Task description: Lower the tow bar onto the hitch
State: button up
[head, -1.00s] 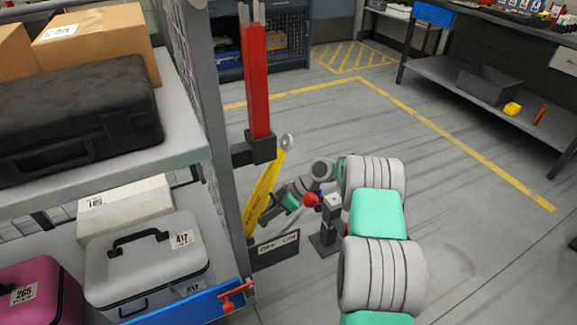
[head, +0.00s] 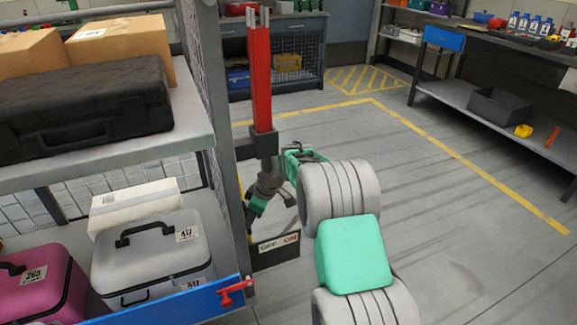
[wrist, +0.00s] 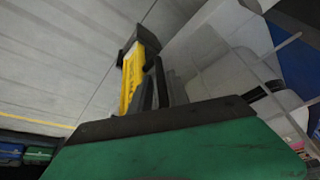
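The tow bar is a yellow bar (wrist: 130,80) in the wrist view, with a dark block at its upper end and a dark slim part along its right side. The hitch does not show clearly in either current view. My gripper (head: 268,207) points down beside the cart's corner, below the red post. Its fingers are small and partly covered. I cannot tell whether they touch the bar or how far apart they are.
The cart on the left carries a black case (head: 85,108), boxes, a grey case (head: 150,255) and a pink case (head: 40,285). A red upright post (head: 259,80) and an OFF/ON plate (head: 277,250) stand near my gripper. Open floor lies right, before a workbench (head: 480,105).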

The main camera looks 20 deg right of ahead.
jog(key=s+d+r+m+h+p, duration=0.1)
jog(key=s+d+r+p, duration=0.2)
jog(key=r, duration=0.4)
jog(key=s+d+r+m+p, duration=0.2)
jog(key=d+r+p, duration=0.2)
jog(key=r+p, duration=0.2)
jog(key=s+d+r+m+t+h+p, duration=0.1)
jog(key=s+d+r+m+p, duration=0.1)
jog(key=r, duration=0.8)
jog(key=shift+s+d+h+p, duration=0.3)
jog(key=shift+s+d+p, duration=0.45)
jog(key=shift+p, duration=0.5)
jog(key=shift+a, duration=0.1)
